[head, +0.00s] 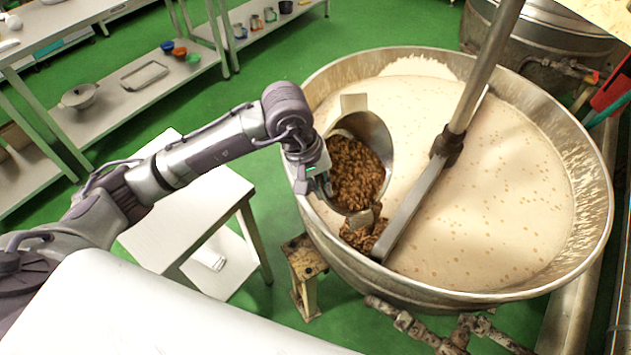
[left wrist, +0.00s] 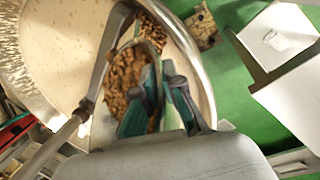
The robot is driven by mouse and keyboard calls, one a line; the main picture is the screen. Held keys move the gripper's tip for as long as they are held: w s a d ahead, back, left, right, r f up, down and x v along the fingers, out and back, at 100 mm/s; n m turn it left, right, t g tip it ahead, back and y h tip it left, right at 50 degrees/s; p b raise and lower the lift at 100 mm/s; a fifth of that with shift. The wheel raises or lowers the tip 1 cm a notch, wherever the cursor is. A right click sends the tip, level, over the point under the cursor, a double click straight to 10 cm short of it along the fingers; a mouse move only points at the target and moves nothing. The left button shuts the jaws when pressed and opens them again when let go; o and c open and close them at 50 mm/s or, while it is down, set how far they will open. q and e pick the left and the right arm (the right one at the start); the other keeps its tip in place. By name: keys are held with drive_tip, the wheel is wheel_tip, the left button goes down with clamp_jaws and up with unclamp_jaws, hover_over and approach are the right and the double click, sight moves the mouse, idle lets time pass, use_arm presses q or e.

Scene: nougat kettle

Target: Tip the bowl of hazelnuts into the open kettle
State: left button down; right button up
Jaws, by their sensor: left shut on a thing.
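The large open kettle (head: 520,225) holds pale nougat mix with brown specks. The metal bowl (head: 372,127) is tilted over the kettle's near left side, its mouth facing me and its lower lip toward the mix. Many brown hazelnuts (head: 355,172) are in the bowl. A pile of hazelnuts (head: 362,236) lies in the kettle just below the lip. My left gripper (head: 322,180) is shut on the bowl's left rim. In the left wrist view its fingers (left wrist: 165,100) pinch the rim, with hazelnuts (left wrist: 125,78) beside them. My right gripper is not in view.
A stirring arm (head: 405,215) and its slanted shaft (head: 485,65) stand in the kettle, close to the right of the bowl. A white table (head: 190,205) stands left of the kettle under my arm. Shelves (head: 130,105) with dishes stand at the far left.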

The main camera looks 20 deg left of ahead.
use_arm(q)
drive_tip(key=d+r+y, duration=0.1)
drive_tip(key=s+d+r+t+y, duration=0.1)
drive_tip(key=d+y, duration=0.1)
drive_tip(key=shift+r, duration=0.1)
drive_tip(key=s+d+m+t+y+p, duration=0.1)
drive_tip(key=s+d+t+y+p, duration=0.3)
drive_tip(key=d+y+p, duration=0.5)
drive_tip(key=shift+s+d+f+t+y+p, duration=0.3)
drive_tip(key=shift+s+d+f+t+p, duration=0.1)
drive_tip(key=shift+t+p, duration=0.2)
idle(0.5)
idle(0.4)
